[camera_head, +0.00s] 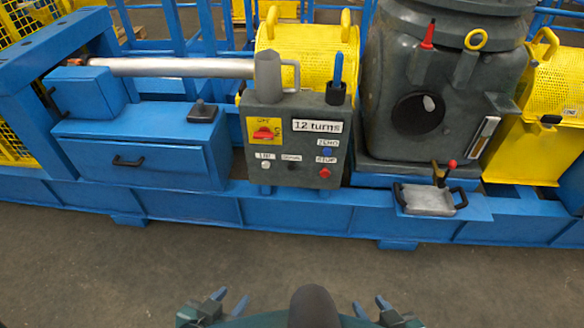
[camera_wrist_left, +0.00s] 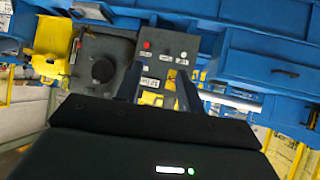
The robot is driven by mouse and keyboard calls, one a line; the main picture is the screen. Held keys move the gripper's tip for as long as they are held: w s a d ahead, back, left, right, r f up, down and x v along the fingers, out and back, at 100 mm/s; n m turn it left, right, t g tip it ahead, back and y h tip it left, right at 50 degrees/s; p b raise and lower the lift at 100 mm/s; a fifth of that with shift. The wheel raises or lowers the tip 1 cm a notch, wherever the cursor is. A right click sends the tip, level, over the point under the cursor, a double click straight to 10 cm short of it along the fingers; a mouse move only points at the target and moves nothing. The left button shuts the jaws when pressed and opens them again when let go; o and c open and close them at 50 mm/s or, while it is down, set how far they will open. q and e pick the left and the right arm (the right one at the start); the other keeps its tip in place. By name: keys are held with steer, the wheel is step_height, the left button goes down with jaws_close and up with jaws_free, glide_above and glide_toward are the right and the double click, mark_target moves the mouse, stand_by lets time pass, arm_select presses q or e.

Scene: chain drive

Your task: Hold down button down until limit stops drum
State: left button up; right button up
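The dark control box (camera_head: 283,182) stands on the blue frame. It bears a red rotary switch (camera_head: 263,132) on a yellow plate, a "12 turns" plate (camera_head: 317,126), a white button (camera_head: 265,164), a dark button (camera_head: 291,166), a blue button (camera_head: 327,153) and a red button (camera_head: 325,173). The small labels are hard to read, so I cannot tell surely which is down. My left gripper (camera_head: 230,300) is open and empty, well in front of the box. In the left wrist view the box (camera_wrist_left: 176,58) shows upside down beyond the spread fingers. My right gripper (camera_head: 371,307) is open and empty.
The floor (camera_head: 290,255) before the frame is clear.

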arm_select(q)
steer(key=shift+c, duration=0.4)
jaws_close()
stand_by(1.4)
